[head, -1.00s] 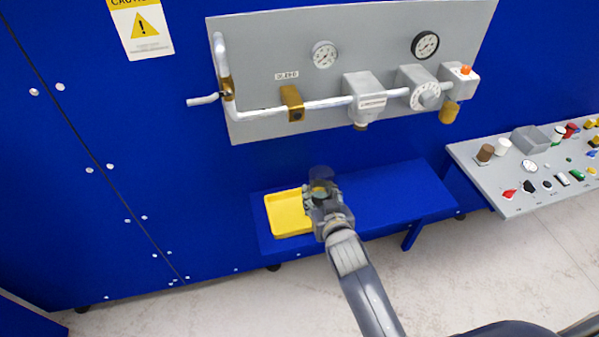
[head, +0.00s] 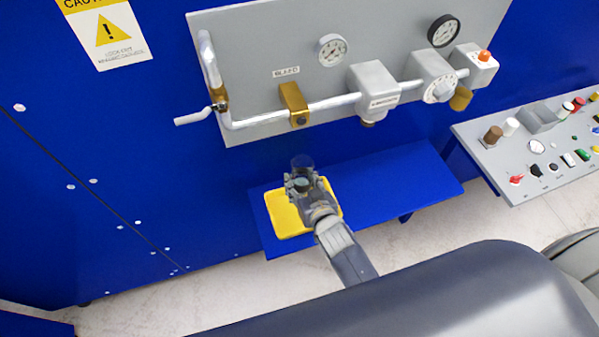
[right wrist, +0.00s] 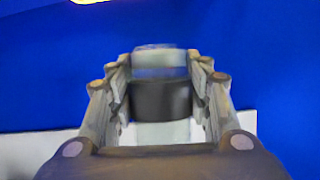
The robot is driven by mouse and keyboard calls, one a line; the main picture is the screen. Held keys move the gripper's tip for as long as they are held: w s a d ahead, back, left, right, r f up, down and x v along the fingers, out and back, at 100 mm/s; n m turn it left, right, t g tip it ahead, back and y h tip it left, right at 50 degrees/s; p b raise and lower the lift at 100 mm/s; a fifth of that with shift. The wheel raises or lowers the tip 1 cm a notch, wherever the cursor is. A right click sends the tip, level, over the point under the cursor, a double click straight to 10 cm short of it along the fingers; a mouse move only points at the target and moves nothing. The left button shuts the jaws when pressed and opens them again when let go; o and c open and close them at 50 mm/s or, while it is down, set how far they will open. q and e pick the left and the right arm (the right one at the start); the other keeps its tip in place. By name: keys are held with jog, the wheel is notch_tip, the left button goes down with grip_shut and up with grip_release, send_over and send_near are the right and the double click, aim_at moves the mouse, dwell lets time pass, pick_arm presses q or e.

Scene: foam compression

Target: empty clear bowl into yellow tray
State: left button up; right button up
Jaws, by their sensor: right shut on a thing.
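The yellow tray (head: 283,219) lies on the blue shelf at the foot of the panel. My right gripper (head: 300,184) is over the tray's right and back part in the head view and hides some of it. In the right wrist view the bowl (right wrist: 160,62) is blurred between the two fingers (right wrist: 162,95), with a dark band across the middle. I cannot tell what is inside the bowl. My left gripper is not in view.
The blue shelf (head: 400,185) is bare to the right of the tray. Above it is a grey panel (head: 270,45) with pipe, valves and gauges. A control desk (head: 550,150) with knobs and buttons stands at the right.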

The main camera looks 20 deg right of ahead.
jog(key=shift+s+a+r+m+g+y+p, duration=0.1)
jog(key=shift+s+a+m+g+y+p, duration=0.35)
jog(key=shift+s+m+y+p, duration=0.2)
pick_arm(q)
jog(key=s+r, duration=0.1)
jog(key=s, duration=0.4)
pick_arm(e)
jog(key=shift+s+a+f+m+g+y+b, duration=0.25)
jog(key=shift+s+a+f+m+y+b, duration=0.1)
jog(key=shift+a+f+m+y, duration=0.25)
pick_arm(q)
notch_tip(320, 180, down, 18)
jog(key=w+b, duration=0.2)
jog(key=b, duration=1.6)
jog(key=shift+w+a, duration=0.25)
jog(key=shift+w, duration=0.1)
pick_arm(e)
jog(key=a+m+g+y, duration=0.1)
jog(key=m+y, duration=0.2)
jog(key=s+a+f+m+y, duration=0.1)
jog(key=m+y, duration=0.1)
jog(key=m, duration=0.1)
jog(key=a+m+g+y, duration=0.1)
jog(key=m+y, duration=0.2)
jog(key=shift+s+a+f+g+y, duration=0.2)
jog(key=shift+a+g+y, duration=0.1)
jog(key=shift+a+y, duration=0.1)
